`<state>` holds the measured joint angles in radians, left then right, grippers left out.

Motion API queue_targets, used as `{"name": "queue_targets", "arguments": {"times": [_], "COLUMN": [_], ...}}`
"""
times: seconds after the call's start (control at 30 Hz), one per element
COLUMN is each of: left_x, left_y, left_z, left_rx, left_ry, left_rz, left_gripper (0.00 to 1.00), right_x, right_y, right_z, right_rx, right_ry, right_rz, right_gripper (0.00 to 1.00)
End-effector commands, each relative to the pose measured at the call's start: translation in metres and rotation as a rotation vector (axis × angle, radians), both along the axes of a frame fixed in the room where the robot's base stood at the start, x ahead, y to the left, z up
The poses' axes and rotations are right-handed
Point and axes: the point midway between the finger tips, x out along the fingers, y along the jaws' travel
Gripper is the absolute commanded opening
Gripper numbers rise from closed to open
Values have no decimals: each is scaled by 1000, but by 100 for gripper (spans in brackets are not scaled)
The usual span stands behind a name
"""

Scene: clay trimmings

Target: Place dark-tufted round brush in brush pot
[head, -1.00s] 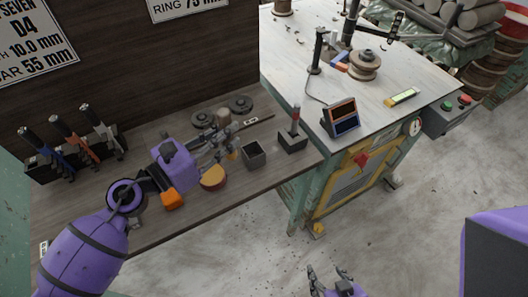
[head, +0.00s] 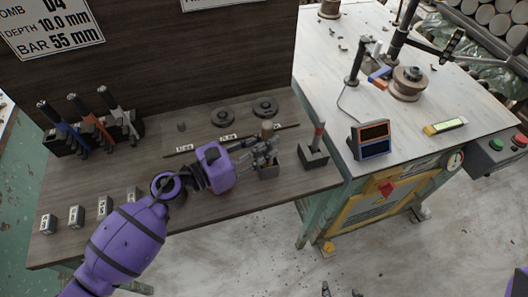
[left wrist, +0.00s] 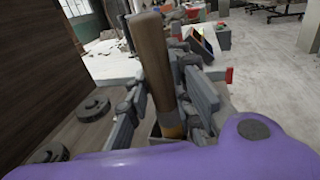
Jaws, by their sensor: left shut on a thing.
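My left gripper (head: 262,152) is shut on the brush, whose brown wooden handle (head: 267,127) stands up above the fingers. The brush's tuft is hidden. The dark square brush pot (head: 268,172) stands on the wooden bench, directly below the fingers in the head view. I cannot tell whether the tuft is inside it. My right gripper (head: 341,291) barely shows at the bottom edge, its fingertips apart.
A dark block (head: 313,158) with a red-tipped tool stands close right of the pot. Two dark discs, one here (head: 265,106), lie behind. A tool rack (head: 95,133) and small numbered blocks (head: 76,216) are at left. A white-topped table (head: 385,135) adjoins at right.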

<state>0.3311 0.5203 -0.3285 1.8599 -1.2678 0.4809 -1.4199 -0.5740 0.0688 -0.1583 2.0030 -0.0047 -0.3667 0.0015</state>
Motion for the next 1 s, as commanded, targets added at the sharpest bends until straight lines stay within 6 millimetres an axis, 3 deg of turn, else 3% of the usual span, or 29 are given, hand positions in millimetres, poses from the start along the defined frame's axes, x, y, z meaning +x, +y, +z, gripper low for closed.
{"name": "queue_targets", "arguments": {"times": [0.2,0.63,0.67,0.77,1.0], "left_x": [0,0,0,0,0], "left_y": [0,0,0,0,0], "left_z": [-31,-38,-38,-37,-36], "left_rx": [-1,0,0,1,1], "left_ry": [4,2,1,1,1], "left_rz": [1,0,0,0,0], "left_gripper": [0,0,24,37,40], "right_x": [-1,0,0,-1,-4], "right_y": [-2,-2,-2,-3,-3], "right_z": [-8,-13,-12,-12,-12], "right_rx": [-6,-7,-8,-8,-9], "right_ry": [8,9,8,10,15], "right_rz": [7,11,12,11,9], "right_gripper": [55,55,55,55,55]}}
